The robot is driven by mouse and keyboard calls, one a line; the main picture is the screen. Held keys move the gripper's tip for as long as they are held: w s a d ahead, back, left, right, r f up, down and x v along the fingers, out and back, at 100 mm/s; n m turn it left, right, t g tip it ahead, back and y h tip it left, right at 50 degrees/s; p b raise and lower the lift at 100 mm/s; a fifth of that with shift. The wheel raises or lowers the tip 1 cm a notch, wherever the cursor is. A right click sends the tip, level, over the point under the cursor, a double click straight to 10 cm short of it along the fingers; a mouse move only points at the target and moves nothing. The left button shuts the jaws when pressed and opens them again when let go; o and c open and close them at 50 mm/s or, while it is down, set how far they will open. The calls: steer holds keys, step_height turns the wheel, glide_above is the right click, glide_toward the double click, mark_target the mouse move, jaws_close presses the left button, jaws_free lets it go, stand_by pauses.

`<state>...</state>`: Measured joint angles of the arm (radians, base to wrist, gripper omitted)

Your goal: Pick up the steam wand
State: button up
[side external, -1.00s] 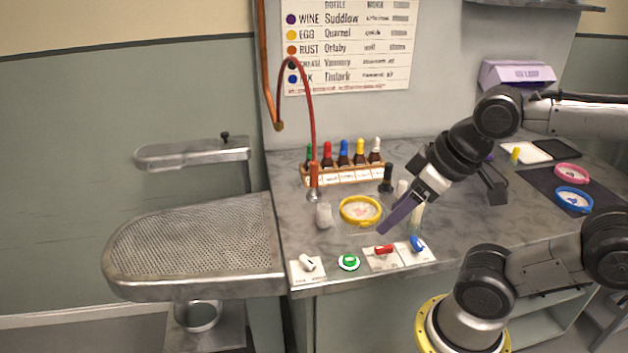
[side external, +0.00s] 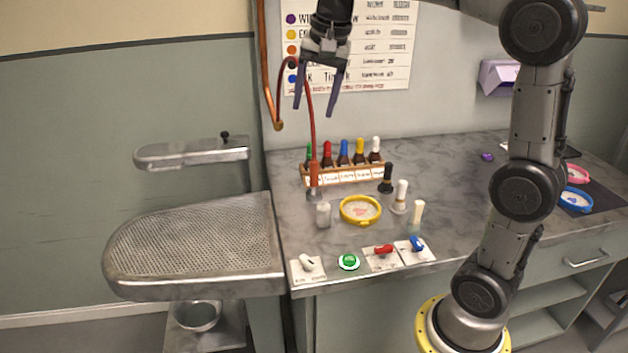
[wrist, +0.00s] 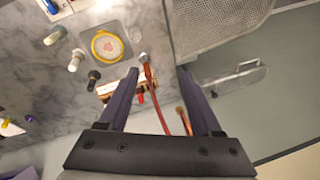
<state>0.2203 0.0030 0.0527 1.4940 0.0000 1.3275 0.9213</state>
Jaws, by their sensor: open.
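The steam wand (side external: 314,176) stands upright on the marble counter, with a copper-orange grip and a metal head at its foot. A red hose (side external: 311,110) runs from its top up in an arch to the copper pipe. My gripper (side external: 315,110) is open and points down, well above the wand, with the hose passing near its fingers. In the wrist view the wand (wrist: 148,72) shows beyond the fingertips, close to the left finger. The hose runs between the fingers in that view, and nothing is gripped.
A wooden rack (side external: 345,173) of several coloured bottles stands right behind the wand. A yellow hoop (side external: 361,210), small brushes and bottles stand to its right. Switches and a green button (side external: 349,262) line the front edge. A perforated metal board (side external: 195,245) is at left.

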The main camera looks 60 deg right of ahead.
steer(key=w+d+f+m+g, duration=0.1)
steer(key=w+d+f+m, duration=0.1)
steer(key=w+d+f, duration=0.3)
steer(key=m+g, duration=0.2)
glide_above(313, 158)
steer(key=shift+y, duration=0.3)
step_height(313, 158, down, 10)
steer(key=shift+w+d+r, duration=0.1)
step_height(313, 158, down, 7)
steer(key=shift+r, duration=0.1)
steer(key=shift+s+f, duration=0.2)
steer(key=shift+f, duration=2.95)
jaws_close()
steer(key=shift+r, duration=0.1)
